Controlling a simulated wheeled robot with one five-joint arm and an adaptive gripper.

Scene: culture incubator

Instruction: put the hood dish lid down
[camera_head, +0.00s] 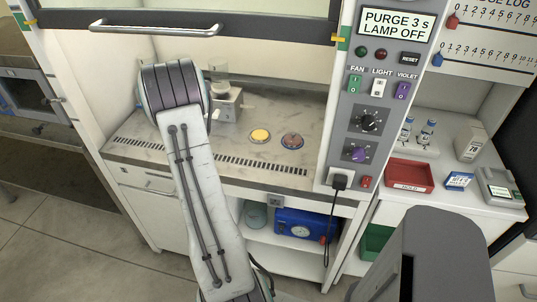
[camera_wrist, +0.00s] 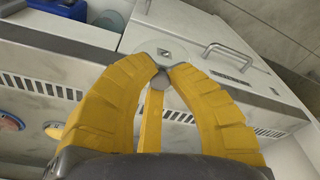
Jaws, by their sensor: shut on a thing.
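My gripper (camera_wrist: 162,66) shows in the wrist view with its yellow fingers closed together at the tips. They are shut on a pale, flat piece with a small grey centre (camera_wrist: 178,53), which looks like the dish lid. It is held in the air over the front edge of the hood bench. In the head view my arm hides the gripper and the lid. A dish with yellow content (camera_head: 260,136) and a dish with reddish-brown content (camera_head: 292,141) lie on the hood bench (camera_head: 245,168); both also show at the wrist view's left edge.
A small grey device (camera_head: 226,106) stands on the bench behind my arm. The raised sash (camera_head: 200,12) is above. A control panel (camera_head: 372,110) borders the bench on the right. A red tray (camera_head: 409,175) and bottles stand on the side counter. Slotted vents run along the bench front.

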